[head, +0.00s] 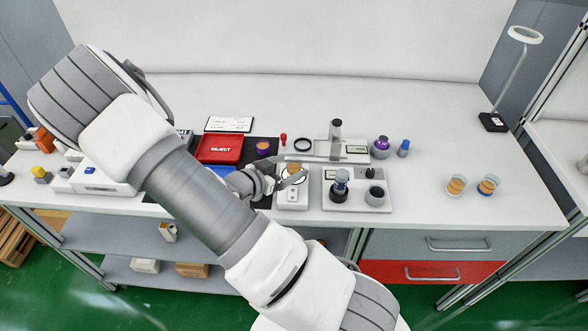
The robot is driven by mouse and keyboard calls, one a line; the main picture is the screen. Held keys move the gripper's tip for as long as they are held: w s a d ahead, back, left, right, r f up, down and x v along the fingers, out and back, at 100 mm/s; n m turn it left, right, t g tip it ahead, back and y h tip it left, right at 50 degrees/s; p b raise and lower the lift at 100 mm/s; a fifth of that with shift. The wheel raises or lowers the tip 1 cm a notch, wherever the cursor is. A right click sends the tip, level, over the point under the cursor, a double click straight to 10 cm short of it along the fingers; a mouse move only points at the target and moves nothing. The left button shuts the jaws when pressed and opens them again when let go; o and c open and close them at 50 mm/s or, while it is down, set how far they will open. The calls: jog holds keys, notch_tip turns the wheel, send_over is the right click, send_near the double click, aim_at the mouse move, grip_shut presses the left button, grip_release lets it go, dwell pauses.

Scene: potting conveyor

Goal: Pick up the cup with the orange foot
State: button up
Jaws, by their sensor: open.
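My gripper (284,184) is open, low over the bench at the centre, beside a white device (292,197). A small round tan-orange item (294,170) sits at the top of that device, close to the fingertips and apparently not held. Two small clear cups with tan-orange contents stand on the right of the bench: a left cup (456,185) with a pale foot and a right cup (488,186) with a blue foot. A purple cup with an orange top (263,146) stands on the dark mat. I cannot make out an orange foot on any cup for certain.
A red REJECT tray (220,149) lies behind my arm. A grey device (356,196) with black-based parts stands right of the gripper. A device with a tall cylinder (336,130), a purple pot (381,147) and a lamp (493,121) stand farther back.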

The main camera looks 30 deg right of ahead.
aim_at(301, 162)
jog(key=x, duration=0.5)
jog(key=shift+s+d, duration=0.1)
jog(key=shift+s, duration=0.05)
jog(key=shift+c, duration=0.3)
grip_shut()
